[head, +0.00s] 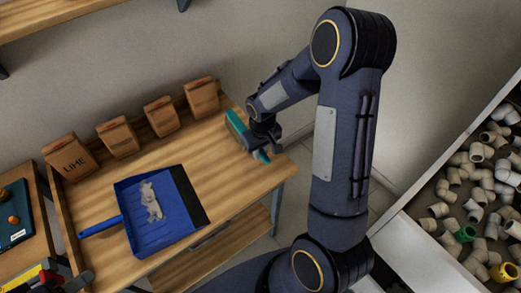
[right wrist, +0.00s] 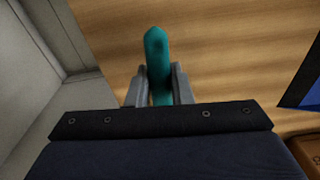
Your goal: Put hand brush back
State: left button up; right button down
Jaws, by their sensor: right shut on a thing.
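The teal hand brush (head: 236,123) is at the right end of the wooden bench, beside my right gripper (head: 264,143). My right gripper is shut on the brush. A second teal end shows below the fingers, and the middle is hidden by them. In the right wrist view the teal handle (right wrist: 156,45) stands out between the two grey fingers (right wrist: 160,84), over wood. I cannot tell whether the brush touches the bench. A blue dustpan (head: 143,238) with a grey clump in it lies on the bench to the left. My left gripper is not in view.
Several brown paper bags (head: 118,137) stand along the back of the wooden bench (head: 222,160). A bin of pipe fittings (head: 462,190) is at the right. A blue tray (head: 14,222) and red and yellow items (head: 45,277) are at the left. The bench between dustpan and brush is clear.

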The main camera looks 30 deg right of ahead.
dwell(0.4)
jog(key=c, duration=1.2)
grip_release()
jog(key=shift+r, duration=0.1)
jog(key=r, duration=0.7)
jog(key=shift+s+r, duration=0.25)
jog(key=shift+r, duration=0.05)
jog(key=s+a+r+t+y, duration=0.1)
jog(key=s+a+r, duration=0.2)
jog(key=s, duration=0.3)
jog(key=s+a+r+m+t+y, duration=0.1)
jog(key=s+a+r+t, duration=0.1)
jog(key=s+r, duration=0.2)
jog(key=s+a+r+t+y, duration=0.1)
jog(key=s+a+r, duration=0.2)
jog(key=s, duration=0.6)
jog(key=shift+s+a+r+t+y, duration=0.15)
jog(key=shift+a+r+t+y, duration=0.25)
jog(key=shift+r, duration=0.25)
